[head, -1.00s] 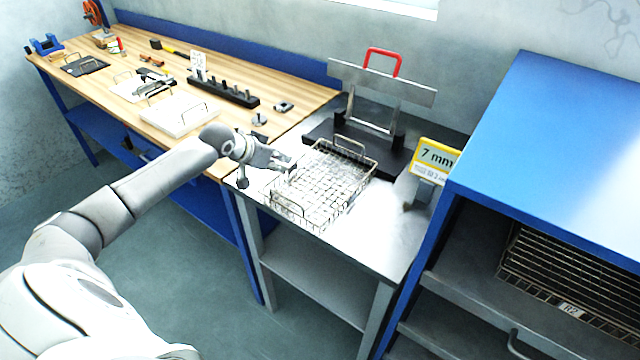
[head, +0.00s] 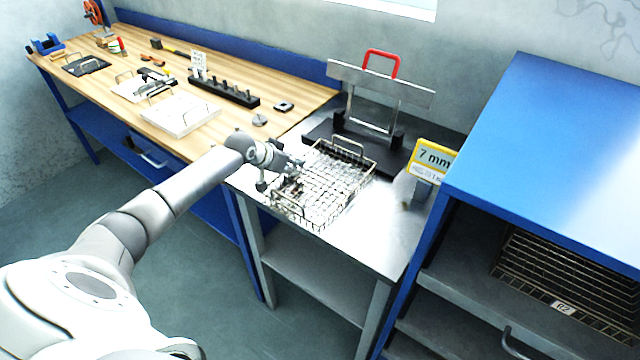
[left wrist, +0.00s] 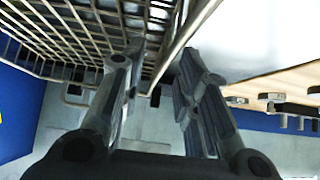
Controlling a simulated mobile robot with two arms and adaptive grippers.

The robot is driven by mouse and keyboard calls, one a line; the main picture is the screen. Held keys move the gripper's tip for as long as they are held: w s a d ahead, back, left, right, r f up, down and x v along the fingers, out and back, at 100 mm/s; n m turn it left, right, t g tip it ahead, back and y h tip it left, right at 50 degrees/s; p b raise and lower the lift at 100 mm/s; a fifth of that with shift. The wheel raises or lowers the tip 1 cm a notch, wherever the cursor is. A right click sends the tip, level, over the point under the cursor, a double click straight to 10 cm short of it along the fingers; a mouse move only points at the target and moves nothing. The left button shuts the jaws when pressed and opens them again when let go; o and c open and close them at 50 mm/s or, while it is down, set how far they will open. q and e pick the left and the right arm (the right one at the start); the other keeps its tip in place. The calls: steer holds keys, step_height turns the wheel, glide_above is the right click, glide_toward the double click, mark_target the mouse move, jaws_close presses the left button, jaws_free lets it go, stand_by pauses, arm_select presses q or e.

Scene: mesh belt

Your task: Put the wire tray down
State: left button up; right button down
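The wire tray (head: 345,200) is a rectangular mesh basket with an upright wire handle at each short end. It rests level on the steel table. My left gripper (head: 291,163) is at the tray's left long side, by its rim. In the left wrist view the tray's mesh (left wrist: 60,40) fills the upper left. There the fingers of the left gripper (left wrist: 158,65) stand apart, with the tray's rim running in the gap between them; contact is not clear. My right gripper is out of view.
The steel table (head: 385,225) is bare right of the tray. A black fixture with a red-handled plate (head: 382,88) stands behind it, a "7 mm" sign (head: 432,158) to the right. A blue cabinet (head: 560,150) bounds the right, a wooden bench (head: 300,95) the left.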

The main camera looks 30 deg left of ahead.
arm_select(q)
jaws_close()
steer(key=shift+r, duration=0.15)
stand_by(0.5)
